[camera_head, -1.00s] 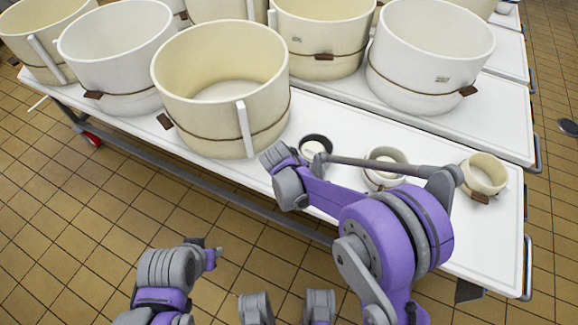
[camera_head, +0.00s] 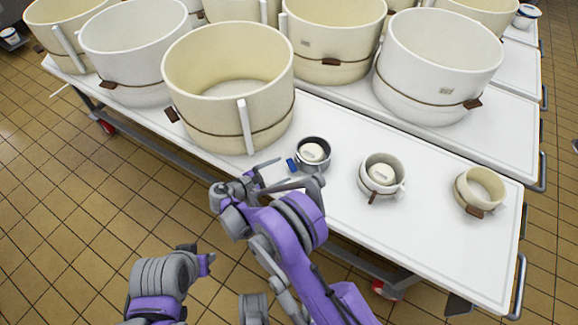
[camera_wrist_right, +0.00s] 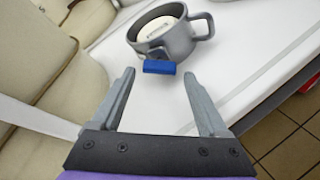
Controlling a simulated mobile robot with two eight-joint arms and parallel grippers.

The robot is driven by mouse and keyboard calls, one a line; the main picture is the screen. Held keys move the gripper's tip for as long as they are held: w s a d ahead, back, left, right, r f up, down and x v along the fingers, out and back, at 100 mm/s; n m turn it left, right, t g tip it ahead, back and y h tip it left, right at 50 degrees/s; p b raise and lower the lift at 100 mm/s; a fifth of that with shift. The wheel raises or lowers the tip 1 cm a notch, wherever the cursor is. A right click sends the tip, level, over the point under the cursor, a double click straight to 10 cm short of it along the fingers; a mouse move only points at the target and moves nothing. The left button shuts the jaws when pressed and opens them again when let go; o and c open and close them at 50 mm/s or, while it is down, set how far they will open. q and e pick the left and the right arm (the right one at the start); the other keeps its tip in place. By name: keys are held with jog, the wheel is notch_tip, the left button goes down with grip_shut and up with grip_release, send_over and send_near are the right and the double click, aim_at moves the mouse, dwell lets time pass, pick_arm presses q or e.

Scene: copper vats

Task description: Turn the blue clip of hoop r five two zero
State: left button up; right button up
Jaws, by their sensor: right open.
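A small grey hoop (camera_head: 313,154) with a white disc inside stands on the white table. Its blue clip (camera_head: 291,165) sticks out on the side towards my right gripper. In the right wrist view the grey hoop (camera_wrist_right: 170,35) has a loop handle at its right, and the blue clip (camera_wrist_right: 160,67) lies just beyond the fingertips, between their lines. My right gripper (camera_wrist_right: 162,78) is open and empty; in the head view my right gripper (camera_head: 263,175) is at the table's near edge, left of the hoop. No hoop label is readable. My left arm is at lower left; its fingers cannot be made out clearly.
A white hoop (camera_head: 381,175) and a cream hoop (camera_head: 480,190), both small, stand to the right on the table (camera_head: 440,245). Large cream and white hoops fill the back, the nearest being a cream one (camera_head: 226,110). The table's front right is bare.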

aim_at(291, 166)
jog(key=x, duration=0.5)
jog(key=c, duration=1.1)
jog(key=shift+s+f+m+b, duration=0.1)
jog(key=shift+f+m+b, duration=0.05)
jog(key=shift+m+b, duration=0.4)
jog(key=o, duration=1.1)
